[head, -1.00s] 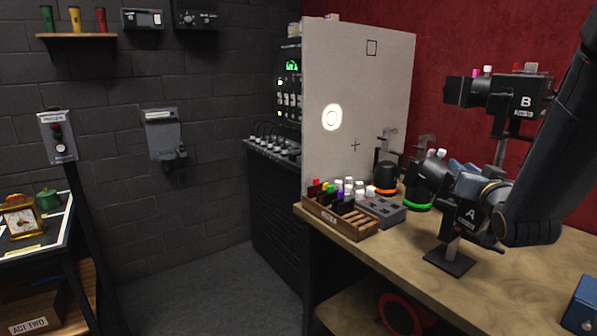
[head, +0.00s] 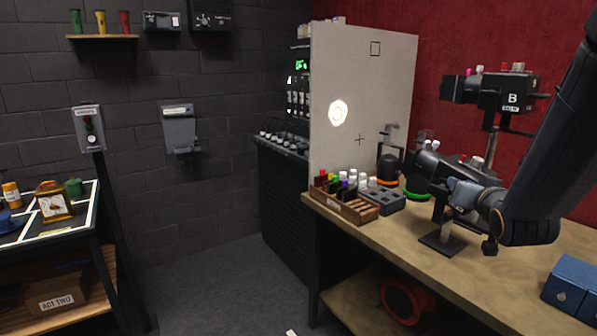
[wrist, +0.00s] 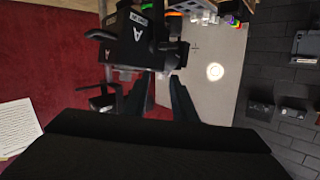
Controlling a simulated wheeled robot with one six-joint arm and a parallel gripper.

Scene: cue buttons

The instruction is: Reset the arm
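My arm reaches in from the right in the head view, and its wrist end is beside the black lamp A on the wooden bench (head: 476,264). In the wrist view my gripper (wrist: 160,76) has its two dark fingers apart with a gap between them. The body of lamp A (wrist: 140,38) shows just beyond the fingertips; I cannot tell if they touch it. I see nothing clearly held. In the head view my fingers are hard to make out against the lamp.
Lamp B (head: 497,92) stands behind my arm. A pale board (head: 365,75) with a bright light spot (head: 338,113) stands at the bench's back left. A wooden rack (head: 342,207) and a blue box (head: 570,286) are on the bench.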

